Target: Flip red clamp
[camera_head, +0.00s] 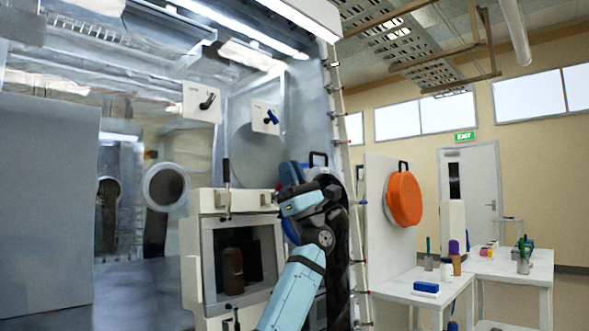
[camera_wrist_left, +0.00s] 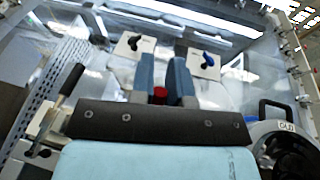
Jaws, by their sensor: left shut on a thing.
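In the left wrist view, a small red piece (camera_wrist_left: 160,94), which I take to be the red clamp, sits between the two blue fingers of my left gripper (camera_wrist_left: 163,80). The gripper is shut on it, and only a little red shows. In the head view, my left gripper (camera_head: 289,174) is raised at the right end of the glovebox, above and right of the cream chamber (camera_head: 191,240). The clamp is hidden there by the gripper and wrist. My right gripper is in neither view.
White plates with a black handle (camera_head: 207,101) and a blue handle (camera_head: 271,117) are above the gripper. An orange round cover (camera_head: 404,198) hangs on a white panel to the right. Tables (camera_head: 520,265) stand beyond.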

